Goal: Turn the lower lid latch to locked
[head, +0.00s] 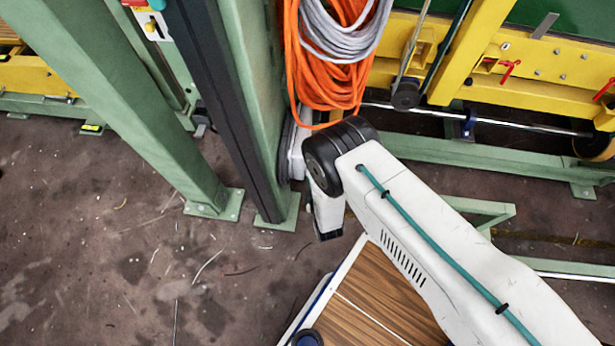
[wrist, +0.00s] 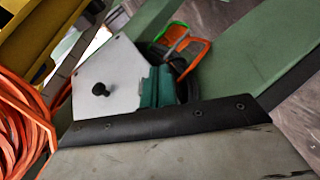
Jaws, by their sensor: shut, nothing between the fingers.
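In the wrist view, a pale plate (wrist: 112,78) carries a small black knob (wrist: 99,89). I cannot tell whether this knob is the lower lid latch, nor which way any latch is turned. A teal block (wrist: 158,87) sits at the plate's right edge. My arm (head: 400,205) comes from the lower right in the head view and bends at a black joint (head: 340,150) in front of the green column. I cannot make out my gripper's fingers in either view, and no lid shows clearly in the head view.
Orange cable (head: 310,85) and grey cable (head: 345,35) hang near the black joint; orange cable (wrist: 20,125) is also at the wrist view's left. Green columns (head: 115,90) stand at left. A grey panel with a black edge (wrist: 165,125) fills the wrist view's bottom. Floor (head: 110,270) is open at lower left.

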